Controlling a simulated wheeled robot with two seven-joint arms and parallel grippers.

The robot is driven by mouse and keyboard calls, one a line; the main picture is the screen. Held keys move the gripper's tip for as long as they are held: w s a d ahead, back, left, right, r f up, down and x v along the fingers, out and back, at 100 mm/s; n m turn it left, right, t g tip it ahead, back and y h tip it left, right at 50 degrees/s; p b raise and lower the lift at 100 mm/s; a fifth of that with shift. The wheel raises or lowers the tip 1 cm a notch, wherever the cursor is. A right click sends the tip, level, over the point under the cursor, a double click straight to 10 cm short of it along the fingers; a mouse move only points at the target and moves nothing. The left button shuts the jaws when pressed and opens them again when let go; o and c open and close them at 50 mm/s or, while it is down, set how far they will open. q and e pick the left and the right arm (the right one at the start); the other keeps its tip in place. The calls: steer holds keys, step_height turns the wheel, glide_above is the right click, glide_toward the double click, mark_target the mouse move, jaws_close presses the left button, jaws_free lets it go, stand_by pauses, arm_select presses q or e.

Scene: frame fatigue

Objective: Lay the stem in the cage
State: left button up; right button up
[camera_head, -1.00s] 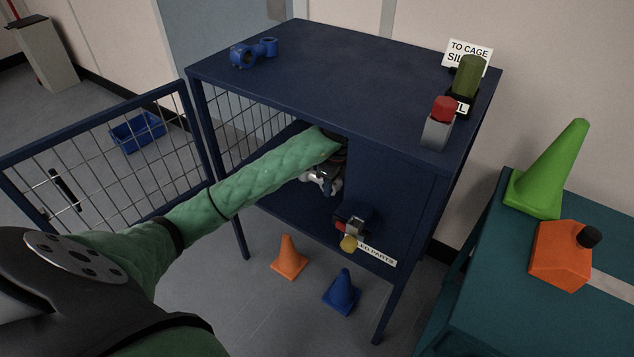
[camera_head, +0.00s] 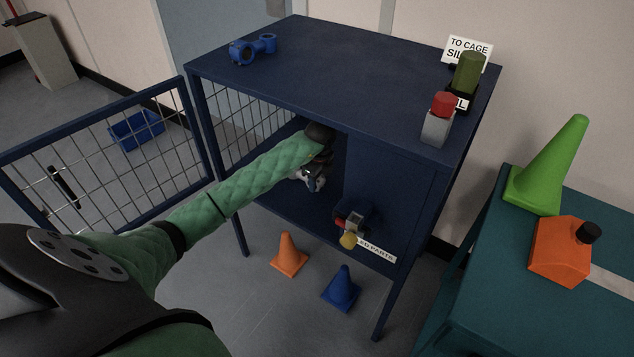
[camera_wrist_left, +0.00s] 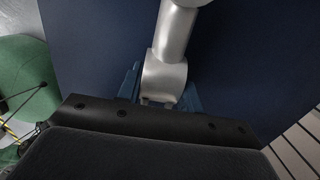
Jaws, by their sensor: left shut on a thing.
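The silver-grey stem (camera_wrist_left: 172,50) is in my left gripper (camera_wrist_left: 163,95), whose blue fingers are shut on its lower end in the left wrist view. In the head view my left gripper (camera_head: 313,183) is inside the dark blue cage (camera_head: 345,70), through its open front. Only a small pale part of the stem (camera_head: 296,179) shows there, and I cannot tell whether it touches the cage floor. A dark blue surface fills the background of the wrist view. My right gripper is not in view.
The mesh door (camera_head: 100,160) stands open at the left. Blue fittings (camera_head: 252,49), a red-topped block (camera_head: 438,120) and a green cylinder (camera_head: 467,75) stand on top. Cones (camera_head: 289,255) are on the floor below.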

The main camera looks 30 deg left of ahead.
arm_select(q)
steer(key=shift+f, duration=0.3)
steer(key=shift+f, duration=0.15)
steer(key=o, duration=1.1)
steer(key=shift+c, duration=0.2)
steer(key=r, duration=1.2)
steer(key=shift+d+r, duration=0.15)
steer(key=shift+d, duration=0.25)
